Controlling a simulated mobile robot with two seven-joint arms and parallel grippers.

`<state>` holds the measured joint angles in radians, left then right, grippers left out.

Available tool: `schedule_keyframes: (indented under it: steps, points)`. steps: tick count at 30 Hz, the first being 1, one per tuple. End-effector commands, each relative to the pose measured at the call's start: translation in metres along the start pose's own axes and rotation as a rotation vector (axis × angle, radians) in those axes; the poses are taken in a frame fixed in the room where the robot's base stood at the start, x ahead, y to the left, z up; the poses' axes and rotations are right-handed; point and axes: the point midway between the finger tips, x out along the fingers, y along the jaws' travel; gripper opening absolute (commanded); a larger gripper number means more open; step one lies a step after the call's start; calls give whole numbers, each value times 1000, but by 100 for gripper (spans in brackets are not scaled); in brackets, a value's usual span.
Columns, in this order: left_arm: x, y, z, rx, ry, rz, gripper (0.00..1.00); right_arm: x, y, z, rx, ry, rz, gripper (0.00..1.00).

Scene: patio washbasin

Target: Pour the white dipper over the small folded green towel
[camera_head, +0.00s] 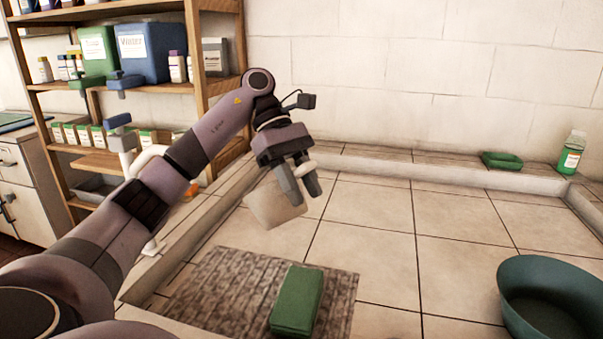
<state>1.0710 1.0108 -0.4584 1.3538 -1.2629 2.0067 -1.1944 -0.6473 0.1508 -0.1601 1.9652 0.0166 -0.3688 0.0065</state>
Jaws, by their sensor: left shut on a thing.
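The white dipper (272,207) hangs below my left gripper (300,192), whose fingers are shut on it. The dipper's cup is tilted, and its far side and part of its handle are hidden by the gripper. The small folded green towel (297,301) lies on the brown woven mat (222,277) at the bottom middle. The dipper is above and a little to the left of the towel in the picture, apart from it. I cannot see any water in or from the dipper. My right gripper is not in view.
A dark green basin (549,292) stands at the lower right. A green dish (502,160) and a green bottle (571,153) sit on the back ledge. Wooden shelves (199,80) with containers stand at the left. The tiled floor between mat and basin is clear.

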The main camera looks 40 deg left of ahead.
Motion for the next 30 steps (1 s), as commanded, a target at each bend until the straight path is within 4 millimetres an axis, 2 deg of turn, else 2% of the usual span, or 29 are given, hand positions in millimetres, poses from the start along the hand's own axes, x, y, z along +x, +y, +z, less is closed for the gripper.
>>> schedule_keyframes:
  steps: [1, 8, 23, 30]
  points:
    - [-7, 0, 6, 2, 45, 1, 0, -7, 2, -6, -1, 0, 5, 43]
    - [-7, 0, 6, 0, 144, 0, 0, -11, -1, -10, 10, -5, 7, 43]
    - [-30, 0, 25, 3, 633, 0, 0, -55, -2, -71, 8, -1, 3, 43]
    - [-28, 0, 23, 0, 724, 2, 0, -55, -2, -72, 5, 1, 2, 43]
